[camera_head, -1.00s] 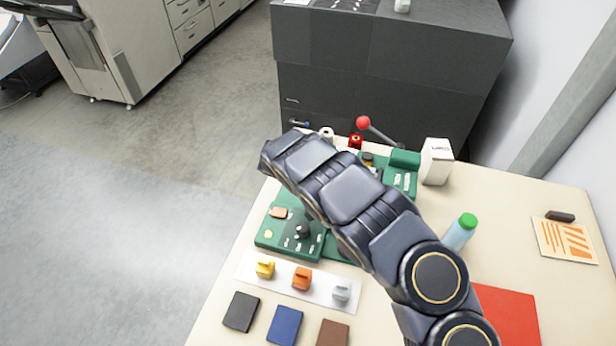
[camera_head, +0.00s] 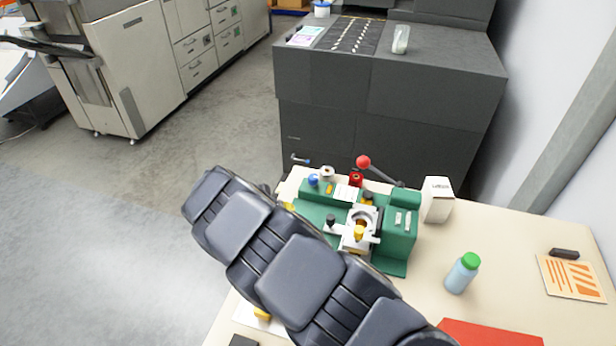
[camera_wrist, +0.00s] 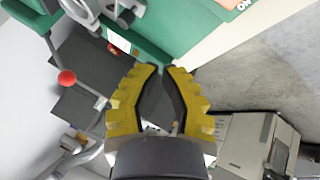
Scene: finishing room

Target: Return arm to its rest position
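My dark segmented arm crosses the lower left of the head view, and its far end reaches out over the table's left edge. My gripper is hidden in the head view. In the wrist view my gripper (camera_wrist: 162,70) shows two yellow fingers with black inner pads. A gap shows between the pads, narrowing toward the tips, with nothing held in it.
The green fixture (camera_head: 398,238) with a red-knobbed lever (camera_head: 364,162) stands on the cream table (camera_head: 500,225). A white box (camera_head: 437,198) and a green-capped bottle (camera_head: 462,273) are to its right. A dark cabinet (camera_head: 390,100) stands behind. Open floor (camera_head: 90,210) lies left.

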